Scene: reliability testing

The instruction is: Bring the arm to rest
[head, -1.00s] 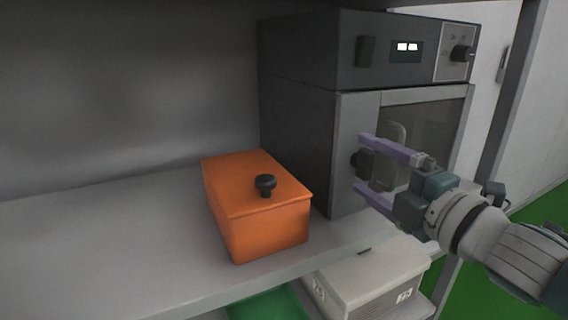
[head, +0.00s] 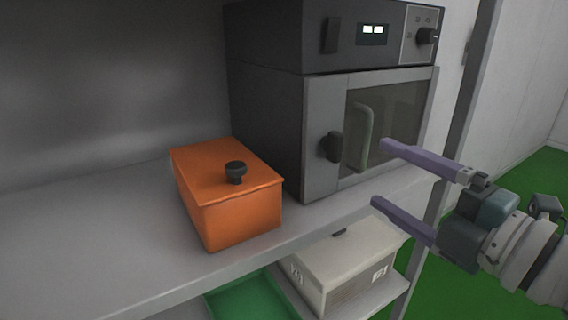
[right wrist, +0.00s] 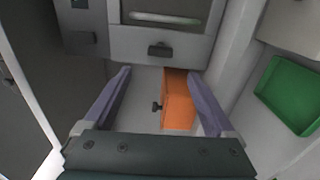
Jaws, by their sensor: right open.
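My right gripper (head: 378,173) is open and empty, with two purple fingers, in front of the oven at the right of the head view. Its fingers also show in the right wrist view (right wrist: 165,78), spread apart with nothing between the tips. The dark grey oven (head: 265,125) stands on the shelf with its door shut, a black knob (head: 331,146) and a pale handle (head: 364,138) on its front. The fingers appear apart from the door. My left gripper is not in view.
An orange box (head: 240,218) with a black-knobbed lid sits on the shelf (head: 90,240) left of the oven. A whitish box (head: 345,262) and a green tray (head: 250,300) are on the level below. A shelf post (head: 466,100) rises at the right. The left shelf is clear.

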